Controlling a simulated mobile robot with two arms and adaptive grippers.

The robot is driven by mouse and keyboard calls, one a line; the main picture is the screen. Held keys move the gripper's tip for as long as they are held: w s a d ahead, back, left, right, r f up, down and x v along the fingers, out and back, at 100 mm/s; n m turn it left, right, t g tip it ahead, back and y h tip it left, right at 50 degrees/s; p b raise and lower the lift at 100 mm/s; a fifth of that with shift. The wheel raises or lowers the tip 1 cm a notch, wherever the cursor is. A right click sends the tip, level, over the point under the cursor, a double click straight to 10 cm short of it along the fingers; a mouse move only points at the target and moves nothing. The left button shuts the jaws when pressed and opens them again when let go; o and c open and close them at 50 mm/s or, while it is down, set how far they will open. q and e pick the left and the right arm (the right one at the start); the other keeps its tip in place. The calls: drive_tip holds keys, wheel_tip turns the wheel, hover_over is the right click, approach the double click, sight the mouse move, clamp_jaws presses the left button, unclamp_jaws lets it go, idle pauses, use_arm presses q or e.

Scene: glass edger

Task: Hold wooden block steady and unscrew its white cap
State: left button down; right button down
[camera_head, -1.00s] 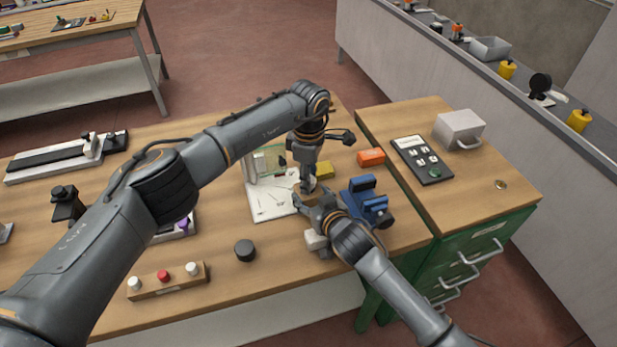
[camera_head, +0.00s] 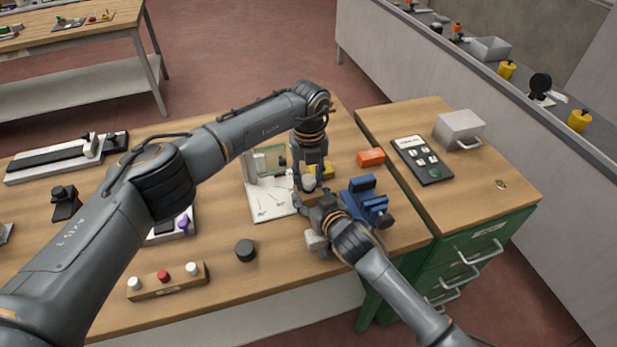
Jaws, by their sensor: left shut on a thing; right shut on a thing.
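The wooden block (camera_head: 306,197) is mostly hidden between my grippers, above the table to the left of the blue vise. Its white cap (camera_head: 308,184) shows as a small pale round shape on top. My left gripper (camera_head: 311,183) points straight down from above and is shut on the white cap. My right gripper (camera_head: 308,203) reaches in from the lower right and is shut on the wooden block. The finger contacts are small and partly hidden, and I cannot tell how far the cap is turned.
A blue vise (camera_head: 367,203) stands close to the right of my grippers. A black puck (camera_head: 245,250) and wooden rail with white and red knobs (camera_head: 168,284) lie in front.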

use_arm(q)
drive_tip(key=n, duration=2)
drive_tip(key=d+n, duration=0.1)
drive_tip(key=n, duration=0.1)
drive_tip(key=shift+r, duration=0.15)
drive_tip(key=shift+a+n, duration=0.1)
drive_tip(key=shift+n, duration=0.8)
drive_tip(key=shift+a+n, duration=0.25)
drive_tip(key=shift+n, duration=0.05)
drive_tip(key=c, duration=0.9)
unclamp_jaws()
drive_tip(key=shift+a, duration=0.15)
drive_tip(key=shift+c, duration=0.2)
